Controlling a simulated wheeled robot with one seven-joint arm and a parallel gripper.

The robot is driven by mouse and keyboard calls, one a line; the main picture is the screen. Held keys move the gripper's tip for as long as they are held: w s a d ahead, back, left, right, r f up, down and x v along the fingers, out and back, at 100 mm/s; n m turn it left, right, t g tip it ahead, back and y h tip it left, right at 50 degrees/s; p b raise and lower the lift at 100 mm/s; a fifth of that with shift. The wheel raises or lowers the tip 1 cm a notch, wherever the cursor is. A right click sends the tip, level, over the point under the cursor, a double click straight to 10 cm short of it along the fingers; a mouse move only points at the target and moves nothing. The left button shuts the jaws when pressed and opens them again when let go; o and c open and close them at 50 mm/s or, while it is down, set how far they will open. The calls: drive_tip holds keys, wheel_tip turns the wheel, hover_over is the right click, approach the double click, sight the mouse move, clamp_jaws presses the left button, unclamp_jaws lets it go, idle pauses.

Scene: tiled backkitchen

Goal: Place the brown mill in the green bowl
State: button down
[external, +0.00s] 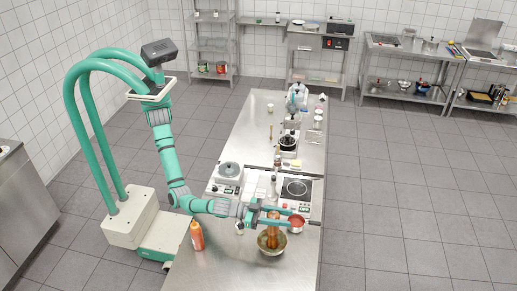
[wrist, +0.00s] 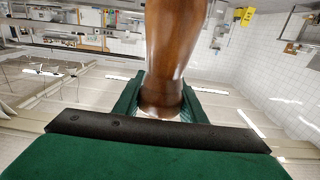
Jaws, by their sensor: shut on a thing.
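The brown mill (external: 272,236) is a glossy turned wooden piece. In the external view it hangs upright from my gripper (external: 281,214), with its lower part over or inside the green bowl (external: 262,249). I cannot tell whether the mill touches the bowl's bottom. In the wrist view the mill (wrist: 172,50) fills the upper middle, and the green fingers (wrist: 163,103) close on it from both sides. The bowl stands on the steel counter near its front end and does not show in the wrist view.
A red-orange bottle (external: 197,236) stands on the counter left of the bowl. A hot plate (external: 296,189) and a scale-like device (external: 229,172) are farther back. The counter in front of the bowl is clear.

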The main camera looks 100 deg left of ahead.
drive_tip(key=shift+a+f, duration=0.15)
drive_tip(key=shift+f, duration=1.15)
drive_tip(key=c, duration=1.1)
unclamp_jaws()
drive_tip(key=shift+f, duration=0.1)
drive_tip(key=s, duration=1.2)
drive_tip(key=shift+s, duration=0.1)
